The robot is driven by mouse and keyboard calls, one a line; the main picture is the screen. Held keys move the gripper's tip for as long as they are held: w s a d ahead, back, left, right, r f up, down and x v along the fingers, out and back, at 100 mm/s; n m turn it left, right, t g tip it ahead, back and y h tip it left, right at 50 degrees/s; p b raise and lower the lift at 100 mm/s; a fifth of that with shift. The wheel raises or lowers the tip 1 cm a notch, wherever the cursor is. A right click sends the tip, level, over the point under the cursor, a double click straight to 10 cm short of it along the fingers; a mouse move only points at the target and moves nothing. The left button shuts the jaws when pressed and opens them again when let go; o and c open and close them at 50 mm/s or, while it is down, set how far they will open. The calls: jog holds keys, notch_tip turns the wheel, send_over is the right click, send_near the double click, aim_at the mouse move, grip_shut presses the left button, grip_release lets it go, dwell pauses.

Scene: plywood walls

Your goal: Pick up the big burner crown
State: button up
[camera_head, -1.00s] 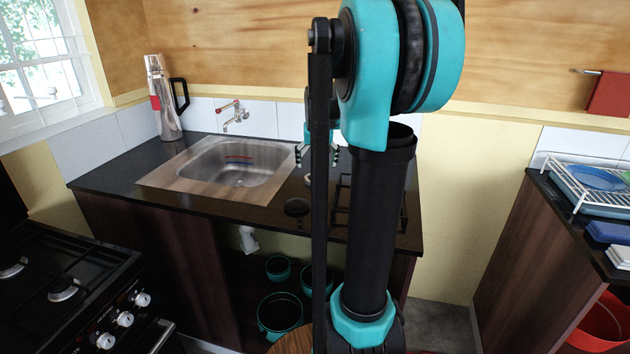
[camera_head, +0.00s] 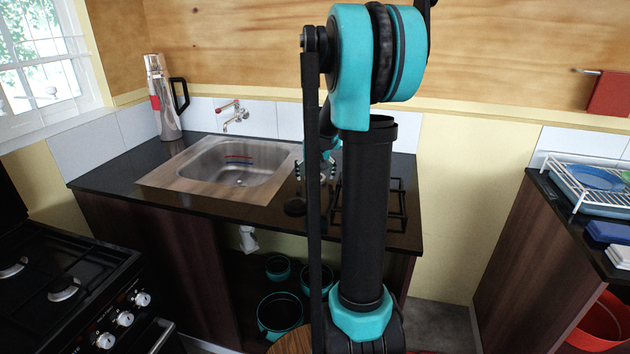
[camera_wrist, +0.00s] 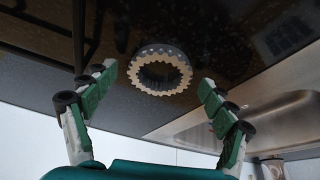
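The burner crown (camera_wrist: 160,72), a toothed ring with a pale edge and dark inner side, lies on the dark countertop (camera_wrist: 225,35) in the wrist view. My gripper (camera_wrist: 159,80) is open, with one green-padded finger on each side of the ring. The fingers look apart from it, and nothing is held. In the head view my gripper (camera_head: 315,172) is low over the counter beside the sink, partly hidden by my arm.
The steel sink (camera_head: 235,170) is left of the gripper in the head view. A black grate (camera_head: 395,205) lies to the right. The tap (camera_head: 235,115) and flask (camera_head: 163,100) stand behind. Pots (camera_head: 280,312) sit below the counter.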

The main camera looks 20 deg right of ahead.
jog(key=c, duration=1.2)
jog(key=shift+o, duration=0.2)
